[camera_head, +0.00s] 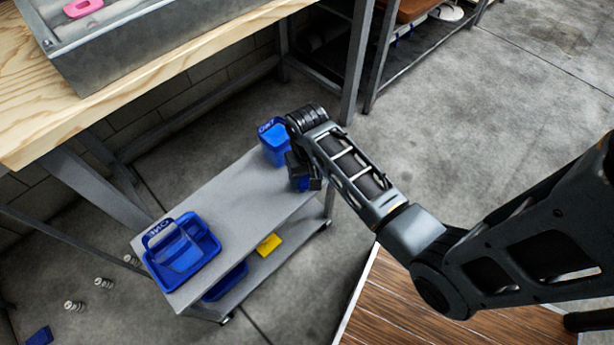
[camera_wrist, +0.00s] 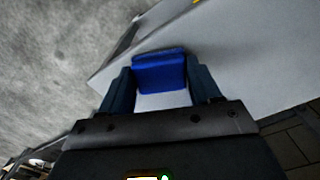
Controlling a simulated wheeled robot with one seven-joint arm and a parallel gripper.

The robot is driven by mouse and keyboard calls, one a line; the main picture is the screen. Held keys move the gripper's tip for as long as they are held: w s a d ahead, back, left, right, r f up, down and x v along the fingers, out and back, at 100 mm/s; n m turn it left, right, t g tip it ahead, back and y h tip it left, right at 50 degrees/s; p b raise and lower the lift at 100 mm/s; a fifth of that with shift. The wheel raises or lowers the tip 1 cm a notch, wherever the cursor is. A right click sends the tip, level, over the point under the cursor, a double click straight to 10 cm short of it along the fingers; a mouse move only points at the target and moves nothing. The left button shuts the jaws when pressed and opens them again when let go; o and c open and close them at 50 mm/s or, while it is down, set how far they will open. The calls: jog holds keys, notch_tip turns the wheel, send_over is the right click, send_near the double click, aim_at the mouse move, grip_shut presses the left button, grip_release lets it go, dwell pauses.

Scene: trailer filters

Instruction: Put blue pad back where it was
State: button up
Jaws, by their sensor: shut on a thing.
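A blue pad (camera_wrist: 160,72) sits between the two fingers of my gripper (camera_wrist: 161,84) in the wrist view. My gripper is shut on it, with a finger on each side. In the head view my gripper (camera_head: 305,183) is at the right end of the grey cart's top (camera_head: 235,193), next to a blue container (camera_head: 275,143). Only a small part of the held pad shows there. I cannot tell whether the pad touches the cart top. Another blue pad-like piece (camera_head: 39,338) lies on the floor at the lower left.
A labelled blue tray (camera_head: 205,250) stands at the cart's left end; the cart top's middle is clear. A yellow piece (camera_head: 268,245) and a blue tray (camera_head: 226,283) are on the lower shelf. A wooden workbench (camera_head: 40,95) with a metal box (camera_head: 150,45) stands behind.

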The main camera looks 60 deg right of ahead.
aim_at(307, 178)
jog(key=o, duration=1)
notch_tip(307, 178, up, 12)
jog(key=p, duration=0.3)
jog(key=s+a+n+t+h, duration=0.2)
jog(key=s+a+n+t, duration=0.2)
jog(key=s+a+t, duration=0.45)
jog(key=s+a+r+n+t, duration=0.1)
jog(key=s+a+r+t, duration=0.1)
jog(key=r, duration=0.5)
jog(key=s+a+r+n+t+y, duration=0.1)
jog(key=s+a+r+t, duration=0.1)
jog(key=s+r, duration=0.3)
jog(key=s+a+r+n+t+y, duration=0.1)
jog(key=s+a+r, duration=0.3)
jog(key=r, duration=0.5)
jog(key=shift+s+a+n+t, duration=0.35)
jog(key=shift+n+t, duration=0.15)
jog(key=shift+t, duration=0.25)
